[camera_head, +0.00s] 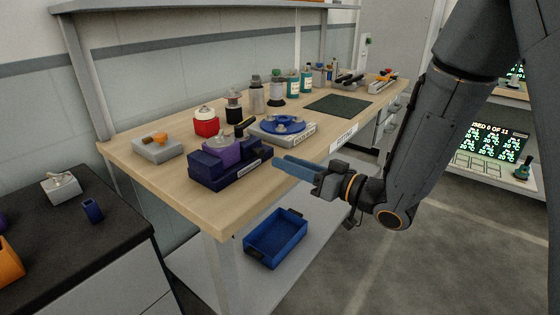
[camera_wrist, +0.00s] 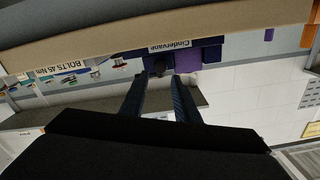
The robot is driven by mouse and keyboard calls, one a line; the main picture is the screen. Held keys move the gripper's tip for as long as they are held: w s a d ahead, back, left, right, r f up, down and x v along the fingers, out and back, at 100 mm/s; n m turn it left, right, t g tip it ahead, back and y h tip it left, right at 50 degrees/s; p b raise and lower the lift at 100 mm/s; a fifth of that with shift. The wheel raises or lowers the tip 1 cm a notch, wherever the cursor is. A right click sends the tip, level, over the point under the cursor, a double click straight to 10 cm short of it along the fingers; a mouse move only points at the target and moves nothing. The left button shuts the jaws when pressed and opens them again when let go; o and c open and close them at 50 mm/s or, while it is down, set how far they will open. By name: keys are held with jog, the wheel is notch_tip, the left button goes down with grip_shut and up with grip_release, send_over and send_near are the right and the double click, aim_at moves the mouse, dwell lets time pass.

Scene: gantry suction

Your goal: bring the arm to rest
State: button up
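My gripper (camera_head: 280,163) is in front of the workbench's front edge, its blue fingers pointing left toward the dark purple box. In the wrist view the fingers of my gripper (camera_wrist: 156,82) stand apart with a clear gap and nothing held between them. My arm comes down from the upper right, bent at the wrist. The fingers look apart from the bench and the things on it, though the exact distance is hard to tell.
The wooden workbench (camera_head: 180,193) carries a dark purple box (camera_head: 228,175), a blue round part (camera_head: 283,125), a red container (camera_head: 206,123) and several bottles. A blue tray (camera_head: 275,238) sits on the lower shelf. A black counter (camera_head: 75,235) stands left. Open floor (camera_head: 450,250) lies right.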

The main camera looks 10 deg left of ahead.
jog(key=shift+d, duration=0.15)
jog(key=w+d+f+m+t+h+p, duration=0.1)
jog(key=w+d+m+t+h, duration=0.15)
jog(key=d+h, duration=0.2)
jog(key=w+d+f+m+t+h+p, duration=0.1)
jog(key=w+d+f+h, duration=0.1)
jog(key=w+d+h, duration=0.3)
jog(key=s+d+f+m+g+h+p, duration=0.1)
jog(key=s+d+h, duration=0.1)
jog(key=d, duration=0.5)
jog(key=s+d+f+m+g+h, duration=0.1)
jog(key=s+d+m+h, duration=0.15)
jog(key=d, duration=0.35)
jog(key=s+d+r+m+g+h+p, duration=0.1)
jog(key=s+d+g, duration=0.3)
jog(key=s, duration=0.7)
jog(key=s+d+m+g+h+p, duration=0.1)
jog(key=s+d+g, duration=0.3)
jog(key=s, duration=0.7)
jog(key=shift+s+d+r+m+h+p, duration=0.3)
jog(key=shift+d+r+m+p, duration=0.1)
jog(key=shift+d+m, duration=0.15)
